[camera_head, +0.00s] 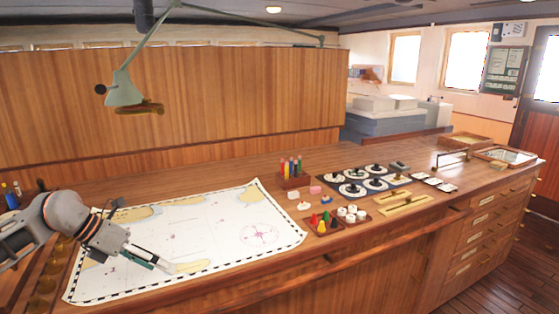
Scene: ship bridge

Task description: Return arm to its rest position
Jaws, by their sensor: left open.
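My left arm comes in from the left edge. Its gripper (163,264) is open over the lower left part of the nautical chart (205,228) and points to the right. I see nothing between its fingers. I cannot tell whether the fingertips touch the chart or hang just above it. My right gripper is not in view.
A green desk lamp (124,91) hangs over the back of the wooden counter. A pen holder (293,180), a tray of coloured pieces (322,227) and dark mats with round items (353,189) stand right of the chart. The counter's front edge has a raised rail.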

